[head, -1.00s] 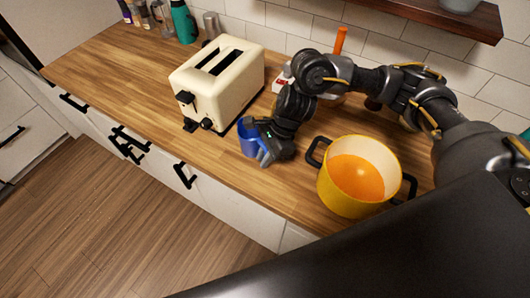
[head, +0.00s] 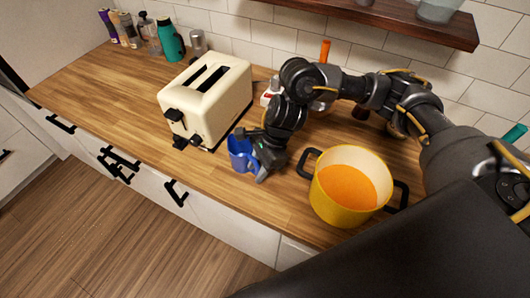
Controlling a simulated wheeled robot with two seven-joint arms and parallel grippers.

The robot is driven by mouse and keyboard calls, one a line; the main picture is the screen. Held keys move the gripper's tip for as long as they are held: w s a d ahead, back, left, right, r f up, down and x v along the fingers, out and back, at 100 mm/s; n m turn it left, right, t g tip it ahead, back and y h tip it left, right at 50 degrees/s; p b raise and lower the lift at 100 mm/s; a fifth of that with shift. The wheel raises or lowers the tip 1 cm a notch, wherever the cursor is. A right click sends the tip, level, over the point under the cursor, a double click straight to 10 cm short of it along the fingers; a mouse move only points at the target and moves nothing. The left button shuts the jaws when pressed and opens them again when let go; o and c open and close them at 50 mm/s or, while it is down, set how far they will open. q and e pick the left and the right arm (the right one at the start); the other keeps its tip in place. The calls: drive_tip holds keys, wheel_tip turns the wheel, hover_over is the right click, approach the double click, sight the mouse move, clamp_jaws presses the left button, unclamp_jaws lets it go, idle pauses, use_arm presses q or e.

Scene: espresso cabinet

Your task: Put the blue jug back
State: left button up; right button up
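The blue jug (head: 240,154) stands near the front edge of the wooden counter (head: 112,95), just right of the toaster. It looks upright, and its right side is partly covered by my gripper. My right gripper (head: 257,158) is low at the jug's right side, with a grey finger close against it. The far finger is not clear, so I cannot tell whether it is shut on the jug. My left gripper is out of view.
A cream toaster (head: 208,100) stands left of the jug. A yellow pot (head: 345,200) with orange contents is at the right, close to my arm. A wooden shelf (head: 400,22) hangs above. Bottles and a teal flask (head: 170,40) stand at the back left. The left counter is clear.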

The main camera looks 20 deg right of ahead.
drive_tip(key=b+v, duration=0.2)
drive_tip(key=v, duration=0.8)
drive_tip(key=shift+r+b, duration=0.25)
drive_tip(key=shift+b, duration=0.05)
drive_tip(key=shift+d, duration=0.15)
